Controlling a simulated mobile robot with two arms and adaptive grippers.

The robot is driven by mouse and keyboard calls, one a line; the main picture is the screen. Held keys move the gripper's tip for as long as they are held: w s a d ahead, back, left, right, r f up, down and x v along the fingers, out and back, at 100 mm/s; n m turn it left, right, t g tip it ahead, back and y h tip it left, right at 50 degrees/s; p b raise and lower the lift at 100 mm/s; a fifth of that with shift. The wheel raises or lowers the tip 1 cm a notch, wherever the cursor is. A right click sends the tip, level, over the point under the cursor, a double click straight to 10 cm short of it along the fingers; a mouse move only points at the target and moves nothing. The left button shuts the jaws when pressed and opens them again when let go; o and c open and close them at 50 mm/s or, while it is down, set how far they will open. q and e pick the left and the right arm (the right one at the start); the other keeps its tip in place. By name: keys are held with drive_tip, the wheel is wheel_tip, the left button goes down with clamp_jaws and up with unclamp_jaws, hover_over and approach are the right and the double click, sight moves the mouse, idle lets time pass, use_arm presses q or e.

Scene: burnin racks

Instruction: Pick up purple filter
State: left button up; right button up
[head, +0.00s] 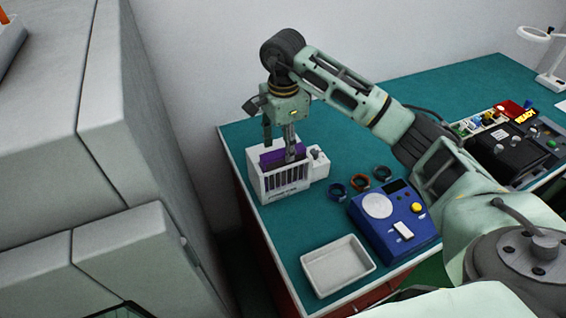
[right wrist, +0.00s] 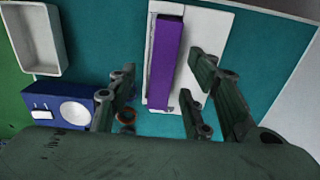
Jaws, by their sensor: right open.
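The purple filter (head: 272,158) stands upright in a white slotted holder (head: 288,178) on the left part of the green table. In the right wrist view the purple filter (right wrist: 165,62) is a long purple bar lying along the white holder (right wrist: 214,50). My right gripper (head: 279,150) points down just above the holder, with one finger in front of the filter's right part. In the right wrist view my right gripper (right wrist: 160,75) is open, its fingers on either side of the filter's line; I cannot tell whether they touch it. My left gripper is not in view.
A blue device (head: 385,228) with a round plate and a white tray (head: 337,265) sit at the front. Several small rings (head: 360,182) lie right of the holder. Black equipment (head: 515,145) stands far right. Grey cabinets (head: 110,170) rise at left.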

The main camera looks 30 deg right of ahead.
wheel_tip(320, 180, down, 2)
drive_tip(key=shift+w+f, duration=0.1)
drive_tip(key=shift+f, duration=0.1)
drive_tip(key=c, duration=0.5)
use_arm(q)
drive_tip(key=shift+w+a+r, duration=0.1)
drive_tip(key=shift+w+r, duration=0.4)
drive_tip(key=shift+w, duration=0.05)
use_arm(e)
clamp_jaws()
